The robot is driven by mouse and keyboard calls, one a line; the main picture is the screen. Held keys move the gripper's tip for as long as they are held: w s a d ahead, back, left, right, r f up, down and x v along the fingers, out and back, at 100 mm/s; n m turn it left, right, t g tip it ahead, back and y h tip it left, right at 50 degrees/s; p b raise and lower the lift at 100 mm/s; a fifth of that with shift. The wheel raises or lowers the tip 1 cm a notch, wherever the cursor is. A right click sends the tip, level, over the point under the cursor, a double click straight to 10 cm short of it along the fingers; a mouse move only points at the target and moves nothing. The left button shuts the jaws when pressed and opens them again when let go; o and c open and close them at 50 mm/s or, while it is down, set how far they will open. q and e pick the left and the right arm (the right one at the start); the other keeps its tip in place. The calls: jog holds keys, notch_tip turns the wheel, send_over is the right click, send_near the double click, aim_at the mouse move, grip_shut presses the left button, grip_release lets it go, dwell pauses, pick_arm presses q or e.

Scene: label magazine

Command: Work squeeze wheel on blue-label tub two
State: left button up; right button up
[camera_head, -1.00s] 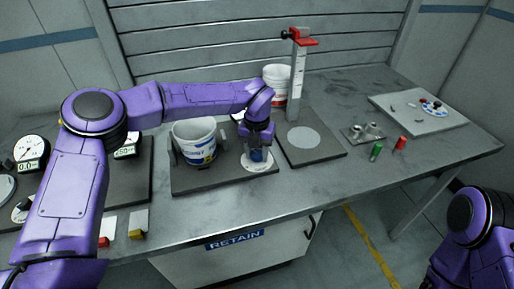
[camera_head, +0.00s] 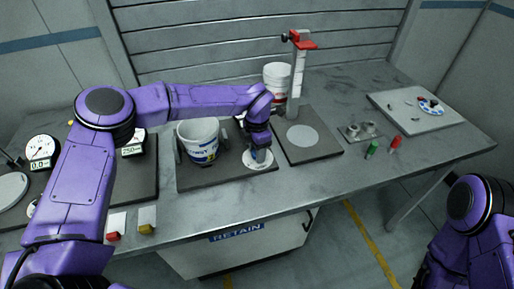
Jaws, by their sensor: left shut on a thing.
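The white tub with a blue label (camera_head: 199,152) stands upright on a dark base plate (camera_head: 203,182) left of centre. On the same plate, just right of the tub, is the squeeze wheel, a pale round dial (camera_head: 257,165) with its knob mostly hidden by my gripper. My left gripper (camera_head: 262,155) reaches down over the dial from above and is shut on the knob. Dark upright jaws flank the tub; whether they touch it is unclear. My right arm shows at the lower right, but its gripper is out of view.
A second white tub with a red label (camera_head: 276,78) stands behind a ruled post with a red top (camera_head: 297,75). Green (camera_head: 372,149) and red (camera_head: 396,141) small cylinders lie to the right. Gauges (camera_head: 40,148) stand at the left. The front table strip is mostly clear.

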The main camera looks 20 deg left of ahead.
pick_arm(q)
jog(key=shift+s+f+m, duration=0.15)
jog(key=shift+f+m, duration=0.05)
jog(key=shift+m, duration=0.4)
jog(key=o, duration=1.1)
jog(key=shift+c, duration=0.2)
jog(key=shift+r, duration=0.1)
jog(key=shift+w+r, duration=0.2)
jog(key=shift+r, duration=0.1)
notch_tip(320, 180, up, 10)
jog(key=b, duration=0.2)
